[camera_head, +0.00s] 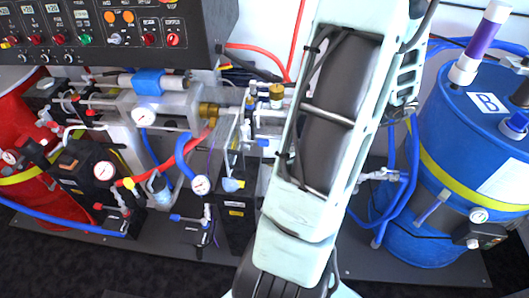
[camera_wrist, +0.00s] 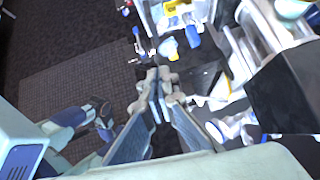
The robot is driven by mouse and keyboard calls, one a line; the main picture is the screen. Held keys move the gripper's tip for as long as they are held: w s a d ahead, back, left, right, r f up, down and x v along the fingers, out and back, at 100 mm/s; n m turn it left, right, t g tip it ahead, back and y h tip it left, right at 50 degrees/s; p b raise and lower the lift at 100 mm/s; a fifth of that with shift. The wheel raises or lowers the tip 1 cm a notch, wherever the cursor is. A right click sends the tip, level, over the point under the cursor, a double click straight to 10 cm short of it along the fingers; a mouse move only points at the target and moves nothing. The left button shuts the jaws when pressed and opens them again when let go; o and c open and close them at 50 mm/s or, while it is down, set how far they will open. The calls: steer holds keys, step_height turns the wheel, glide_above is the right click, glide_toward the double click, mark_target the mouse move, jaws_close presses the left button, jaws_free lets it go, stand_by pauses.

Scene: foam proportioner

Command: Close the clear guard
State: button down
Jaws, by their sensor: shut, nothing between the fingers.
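My gripper (camera_wrist: 158,78) is in the wrist view, its two fingers together at the tips with nothing between them. It hangs over the dark floor, just short of the machine's pipework. I cannot see my gripper in the head view, where my arm crosses the middle and hides part of the machine. I cannot clearly make out the clear guard in either view. A pale, partly see-through housing around the metal pump assembly (camera_head: 165,105) may be part of it, but its edges and position are too unclear to tell.
A blue drum (camera_head: 455,140) stands at the right and a red drum (camera_head: 30,180) at the left. A black control panel (camera_head: 100,40) is above the pump. Blue hoses (camera_head: 400,190) and gauges (camera_head: 200,185) crowd the middle.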

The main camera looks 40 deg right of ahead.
steer(key=w+a+r+x, duration=0.1)
steer(key=r+x, duration=0.1)
steer(key=x, duration=1)
steer(key=shift+w+a+f, duration=0.15)
steer(key=shift+w+a, duration=0.2)
steer(key=shift+w, duration=0.1)
steer(key=shift+w+a, duration=0.1)
steer(key=shift+a, duration=0.05)
